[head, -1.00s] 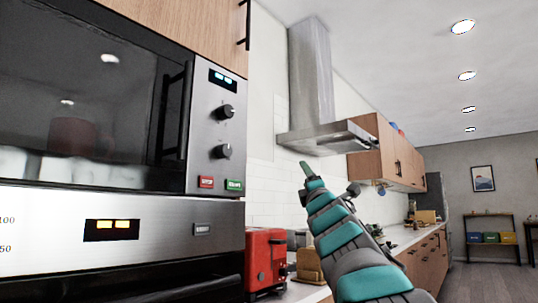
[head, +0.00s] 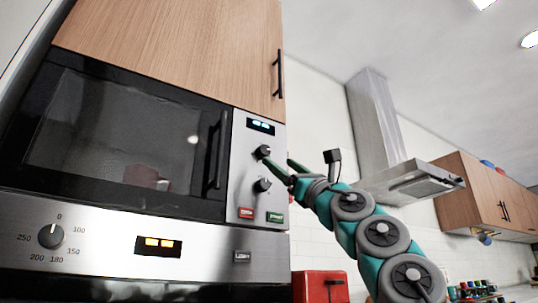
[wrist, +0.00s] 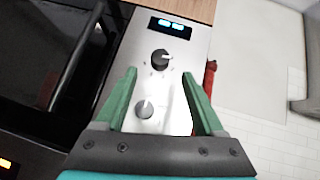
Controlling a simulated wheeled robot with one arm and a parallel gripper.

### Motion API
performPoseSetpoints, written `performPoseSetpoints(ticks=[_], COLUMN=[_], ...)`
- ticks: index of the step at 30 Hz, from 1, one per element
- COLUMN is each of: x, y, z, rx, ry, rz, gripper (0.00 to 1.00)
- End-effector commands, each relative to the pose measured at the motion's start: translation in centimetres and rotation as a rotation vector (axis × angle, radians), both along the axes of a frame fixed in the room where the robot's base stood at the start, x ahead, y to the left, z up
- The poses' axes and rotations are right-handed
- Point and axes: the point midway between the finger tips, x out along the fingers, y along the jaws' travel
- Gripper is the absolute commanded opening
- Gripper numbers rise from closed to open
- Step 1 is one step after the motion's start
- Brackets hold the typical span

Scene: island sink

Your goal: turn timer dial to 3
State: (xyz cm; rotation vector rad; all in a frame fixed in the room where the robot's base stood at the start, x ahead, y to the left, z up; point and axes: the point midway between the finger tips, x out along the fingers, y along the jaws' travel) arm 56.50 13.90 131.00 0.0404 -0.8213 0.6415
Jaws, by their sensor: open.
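The upper dial (head: 263,152) sits below the lit display (head: 260,126); the lower dial (head: 262,185) sits above the buttons. I cannot read which one is the timer. My gripper (head: 278,161) is open and empty in front of the panel. In the wrist view, the upper dial (wrist: 161,58) shows just beyond the fingertips, roughly centred between them, with a light pointer mark to the right. The lower dial (wrist: 144,109) shows between the fingers. Contact with either dial cannot be told.
The microwave door handle (head: 216,150) stands out left of the panel. A red button (head: 246,213) and a green button (head: 275,217) lie below the dials. The oven (head: 110,250) with its own knob is beneath. A red toaster (head: 318,286) stands lower right.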

Motion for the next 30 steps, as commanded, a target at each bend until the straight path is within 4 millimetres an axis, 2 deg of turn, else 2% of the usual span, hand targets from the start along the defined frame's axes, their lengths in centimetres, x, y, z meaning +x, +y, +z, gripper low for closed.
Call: performPoseSetpoints(ticks=[1, 3, 12, 18, 30], x=[0.3, 0.7, 2.6, 3.4, 3.6], y=[0.3, 0.8, 2.7, 3.4, 3.6], z=[1.0, 1.7, 4.2, 4.8, 4.8], rx=[0.000, 0.002, 0.001, 0.002, 0.002], ry=[0.001, 0.001, 0.003, 0.003, 0.003], rz=[0.002, 0.004, 0.003, 0.003, 0.001], gripper=[0.71, 0.71, 0.71, 0.71, 0.70])
